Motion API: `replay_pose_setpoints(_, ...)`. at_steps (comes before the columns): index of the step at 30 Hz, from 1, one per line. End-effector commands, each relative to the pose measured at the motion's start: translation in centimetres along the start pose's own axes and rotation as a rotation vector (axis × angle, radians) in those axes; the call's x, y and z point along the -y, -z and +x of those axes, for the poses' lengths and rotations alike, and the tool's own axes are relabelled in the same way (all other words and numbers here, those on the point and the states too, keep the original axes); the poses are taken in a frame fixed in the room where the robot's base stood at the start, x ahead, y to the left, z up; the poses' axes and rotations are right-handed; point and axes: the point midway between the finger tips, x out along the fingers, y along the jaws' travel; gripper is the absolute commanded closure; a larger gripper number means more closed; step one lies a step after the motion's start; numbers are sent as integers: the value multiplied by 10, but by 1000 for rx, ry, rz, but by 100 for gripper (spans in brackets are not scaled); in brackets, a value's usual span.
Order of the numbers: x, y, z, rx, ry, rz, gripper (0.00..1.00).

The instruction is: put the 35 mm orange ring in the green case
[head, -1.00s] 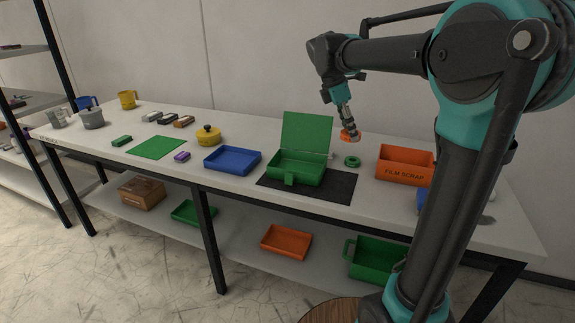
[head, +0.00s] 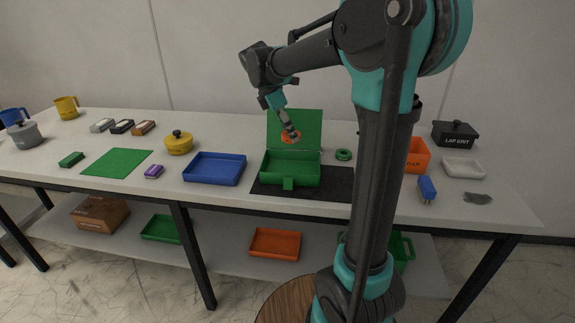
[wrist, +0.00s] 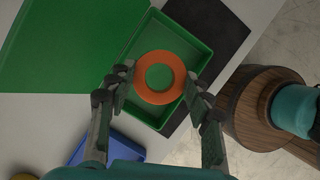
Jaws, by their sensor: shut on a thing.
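The orange ring (wrist: 142,88) is held between the two fingertips of my gripper (wrist: 158,92) in the wrist view, and its hole shows green behind it. In the head view the orange ring (head: 286,138) is at the tip of my gripper (head: 291,135), above the case and in front of its raised lid. The green case (head: 290,185) stands open on a dark mat (head: 335,187), its lid (head: 311,125) upright at the back. In the wrist view the case's tray (wrist: 198,50) lies below the ring, with the lid (wrist: 60,45) to the left. The visible case floor looks empty.
A green ring (head: 343,155) lies right of the case. A blue tray (head: 214,170) stands to its left, with a yellow pot (head: 179,144) beyond. An orange bin (head: 417,155) is behind my arm, and a blue object (head: 427,188) is near the front edge.

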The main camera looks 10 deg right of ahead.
Motion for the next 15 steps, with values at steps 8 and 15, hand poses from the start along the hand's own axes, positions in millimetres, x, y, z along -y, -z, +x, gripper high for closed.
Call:
replay_pose_setpoints(8, 0, 25, 60, 0, 0, 0, 81)
replay_pose_setpoints(15, 0, 35, 84, 0, 0, 0, 81)
